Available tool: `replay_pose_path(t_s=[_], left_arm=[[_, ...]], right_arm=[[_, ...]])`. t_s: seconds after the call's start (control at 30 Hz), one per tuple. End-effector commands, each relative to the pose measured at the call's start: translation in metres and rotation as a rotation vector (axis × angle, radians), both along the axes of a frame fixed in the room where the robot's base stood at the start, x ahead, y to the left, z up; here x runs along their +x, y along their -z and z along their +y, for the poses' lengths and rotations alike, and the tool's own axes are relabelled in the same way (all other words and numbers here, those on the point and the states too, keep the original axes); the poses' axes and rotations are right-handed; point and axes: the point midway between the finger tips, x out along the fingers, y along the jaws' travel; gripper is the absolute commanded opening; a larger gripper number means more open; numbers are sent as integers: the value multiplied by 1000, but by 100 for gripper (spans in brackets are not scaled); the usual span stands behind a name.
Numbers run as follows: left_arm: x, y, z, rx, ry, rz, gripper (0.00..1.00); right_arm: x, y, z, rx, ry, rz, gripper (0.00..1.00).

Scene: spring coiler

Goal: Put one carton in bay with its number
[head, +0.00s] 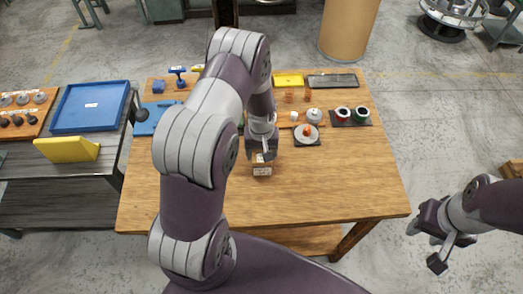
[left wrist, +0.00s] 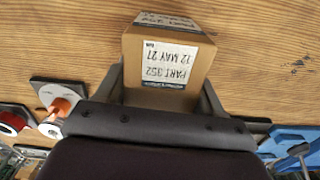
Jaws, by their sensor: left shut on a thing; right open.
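A small brown carton (head: 262,171) with a white label is at my left gripper (head: 262,154), over the middle of the wooden table (head: 330,190). In the left wrist view the carton (left wrist: 160,100) sits between the two fingers, and its label reads "PART 352" and "12 MAY 27", upside down. The left gripper is shut on it. I cannot tell whether the carton touches the tabletop. My right gripper (head: 427,246) is open and empty, off the table's right side, over the floor. No numbered bay can be made out; my left arm hides part of the table.
A side bench at left holds a blue tray (head: 90,106). The table's front right is clear.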

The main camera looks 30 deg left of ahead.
Motion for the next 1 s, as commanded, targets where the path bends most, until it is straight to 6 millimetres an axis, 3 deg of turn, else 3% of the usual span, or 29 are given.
replay_pose_path(t_s=[0.17, 0.2, 0.23, 0.27, 0.5, 0.67, 1.0], left_arm=[[0, 4, 0, 0, 0, -1, 12], [0, 2, 0, 0, 0, 0, 80], [0, 2, 0, 0, 0, 0, 90], [0, 2, 0, 0, 0, 0, 93], [0, 2, 0, 0, 0, 0, 93], [2, -10, 0, 1, 0, -5, 93], [1, -90, 0, 1, 0, -6, 93]], right_arm=[[0, 3, 0, 0, 0, 0, 43], [0, 2, 0, 0, 0, 0, 43], [0, 2, 0, 0, 0, 0, 43], [0, 2, 0, 0, 0, 0, 43], [0, 2, 0, 0, 0, 0, 43], [0, 4, 0, 0, 0, 0, 43], [0, 23, 0, 0, 0, 0, 43]])
